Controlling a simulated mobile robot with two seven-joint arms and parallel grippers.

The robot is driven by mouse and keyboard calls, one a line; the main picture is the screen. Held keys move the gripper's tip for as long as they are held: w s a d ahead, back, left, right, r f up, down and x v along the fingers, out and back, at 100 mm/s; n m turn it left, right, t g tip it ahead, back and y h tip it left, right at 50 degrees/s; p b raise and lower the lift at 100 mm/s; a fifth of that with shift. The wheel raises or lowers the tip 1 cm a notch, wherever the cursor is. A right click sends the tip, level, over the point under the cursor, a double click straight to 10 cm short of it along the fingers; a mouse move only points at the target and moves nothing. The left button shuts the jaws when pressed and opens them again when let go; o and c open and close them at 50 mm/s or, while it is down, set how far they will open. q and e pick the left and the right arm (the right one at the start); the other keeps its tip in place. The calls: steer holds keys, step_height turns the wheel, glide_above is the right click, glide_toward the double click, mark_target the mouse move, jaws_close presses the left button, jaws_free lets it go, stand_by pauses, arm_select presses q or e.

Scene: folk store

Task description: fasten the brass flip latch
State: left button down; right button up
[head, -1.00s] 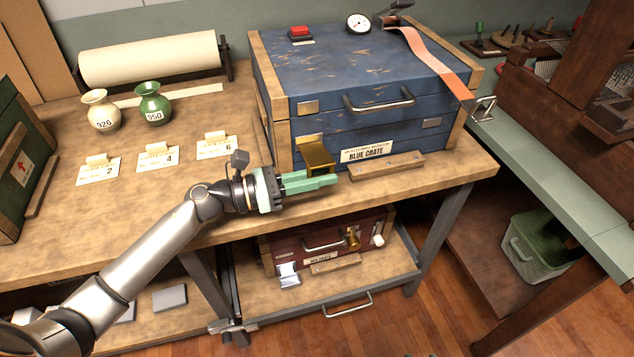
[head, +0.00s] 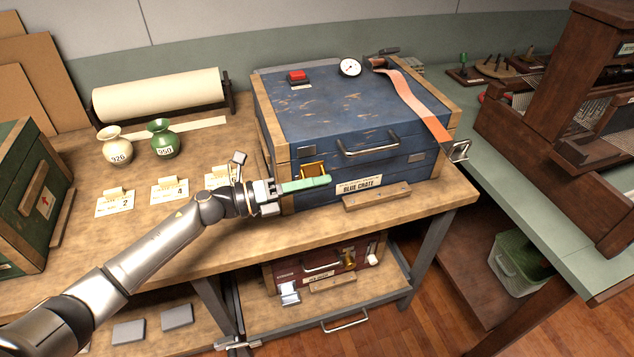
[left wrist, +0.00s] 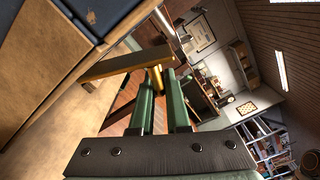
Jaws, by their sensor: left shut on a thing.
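The brass flip latch (head: 313,168) is on the front of the blue crate (head: 296,114), near its left corner. My left gripper (head: 326,181), with green fingers, is in front of the latch and covers its lower part. In the left wrist view the latch (left wrist: 122,66) is a brass plate beside the crate, with a short post by the fingertips. My left gripper (left wrist: 164,80) is shut on the latch there. How the latch's far end meets the crate lid cannot be told. My right gripper is not in view.
A wooden strip (head: 377,197) lies before the crate, below its label. An orange strap (head: 418,104) hangs over the lid to a metal buckle (head: 458,151). Two vases and cards stand left. A dark red crate (head: 318,268) sits on the shelf below.

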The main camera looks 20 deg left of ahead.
mark_target(307, 168)
arm_select(q)
steer(key=shift+w+a+r+n+p, duration=0.35)
steer(key=shift+w+r+n+p, duration=0.25)
steer(key=shift+n, duration=0.55)
steer(key=shift+w+a+r+n+p, duration=0.35)
steer(key=shift+w+r+n+p, duration=0.2)
steer(key=shift+n, duration=0.6)
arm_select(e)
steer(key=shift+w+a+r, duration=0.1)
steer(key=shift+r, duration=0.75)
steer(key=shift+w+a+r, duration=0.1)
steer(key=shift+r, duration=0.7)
arm_select(q)
steer(key=shift+r, duration=0.1)
steer(key=c, duration=0.9)
jaws_free()
steer(key=shift+s, duration=0.1)
steer(key=shift+a+f, duration=0.1)
steer(key=shift+f, duration=0.1)
